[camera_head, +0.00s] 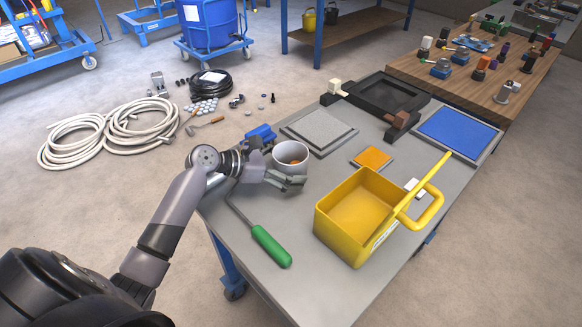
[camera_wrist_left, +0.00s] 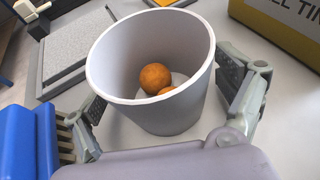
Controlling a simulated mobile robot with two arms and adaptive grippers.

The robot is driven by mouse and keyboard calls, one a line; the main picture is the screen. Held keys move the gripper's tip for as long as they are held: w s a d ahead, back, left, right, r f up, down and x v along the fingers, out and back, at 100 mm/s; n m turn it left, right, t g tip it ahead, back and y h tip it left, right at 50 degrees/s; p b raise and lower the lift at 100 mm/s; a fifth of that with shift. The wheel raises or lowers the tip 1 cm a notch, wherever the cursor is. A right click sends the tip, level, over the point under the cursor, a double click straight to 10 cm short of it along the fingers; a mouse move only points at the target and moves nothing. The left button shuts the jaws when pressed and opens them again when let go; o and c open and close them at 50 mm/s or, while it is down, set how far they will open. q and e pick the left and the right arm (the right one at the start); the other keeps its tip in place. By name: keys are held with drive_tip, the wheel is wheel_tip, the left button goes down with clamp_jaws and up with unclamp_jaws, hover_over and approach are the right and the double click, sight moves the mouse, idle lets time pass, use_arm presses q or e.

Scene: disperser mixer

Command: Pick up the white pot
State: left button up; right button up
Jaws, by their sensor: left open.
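The white pot (camera_head: 291,152) stands upright near the left edge of the grey table. In the left wrist view the pot (camera_wrist_left: 140,110) fills the middle, and orange-brown balls (camera_wrist_left: 156,78) lie inside it. My left gripper (camera_head: 284,168) is at the pot, with its fingers apart. In the wrist view the left gripper (camera_wrist_left: 165,100) has one finger on each side of the pot; whether they touch it I cannot tell. My right gripper does not show.
A yellow bin (camera_head: 345,225) with a long handle stands right of the pot. A green-handled tool (camera_head: 270,246) lies in front, and a blue object (camera_head: 261,133) is close behind the gripper. A grey square plate (camera_head: 319,130) and orange pad (camera_head: 372,158) lie behind.

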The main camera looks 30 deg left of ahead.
use_arm(q)
drive_tip(key=c, duration=1.3)
drive_tip(key=shift+o, duration=0.2)
